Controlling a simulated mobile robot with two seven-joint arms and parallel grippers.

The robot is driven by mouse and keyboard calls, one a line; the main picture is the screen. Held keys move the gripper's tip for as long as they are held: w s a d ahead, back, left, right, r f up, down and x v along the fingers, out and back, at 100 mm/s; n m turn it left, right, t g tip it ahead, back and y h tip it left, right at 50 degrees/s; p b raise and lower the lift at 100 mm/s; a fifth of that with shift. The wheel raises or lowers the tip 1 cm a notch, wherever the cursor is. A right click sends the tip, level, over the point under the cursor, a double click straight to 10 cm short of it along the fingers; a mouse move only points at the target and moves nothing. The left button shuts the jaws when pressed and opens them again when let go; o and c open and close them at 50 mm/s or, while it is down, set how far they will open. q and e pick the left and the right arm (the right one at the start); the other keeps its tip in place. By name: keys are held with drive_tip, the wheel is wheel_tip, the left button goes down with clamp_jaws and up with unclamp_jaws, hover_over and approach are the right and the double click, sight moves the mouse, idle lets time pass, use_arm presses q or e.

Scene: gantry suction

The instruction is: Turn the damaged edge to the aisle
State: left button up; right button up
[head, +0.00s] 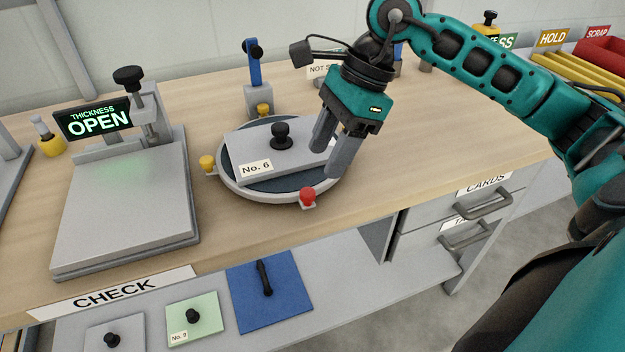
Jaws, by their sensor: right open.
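A grey plate labelled No. 6 (252,150) lies on a round turntable (232,189) on the bench. The plate has a black knob (281,134) near its middle. The turntable rim carries a red knob (307,196) at the front and yellow knobs at the left (207,162) and back (264,109). My right gripper (334,158) is open, its fingers pointing down over the plate's right end and the turntable's right side. The fingers hide that end of the plate; I cannot tell whether they touch it. No damaged edge can be made out. My left gripper is not in view.
A thickness gauge with a sign reading OPEN (97,121) and a flat grey bed (125,210) stands left of the turntable. A blue-handled post (254,72) stands behind. Drawers (470,220) are under the bench's right end. The lower shelf holds a blue plate (285,300) and others.

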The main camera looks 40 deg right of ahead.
sight(309, 191)
drive_tip(key=x, duration=0.6)
drive_tip(key=shift+w+a+f, duration=0.1)
drive_tip(key=shift+a+f, duration=0.1)
clamp_jaws()
idle(0.5)
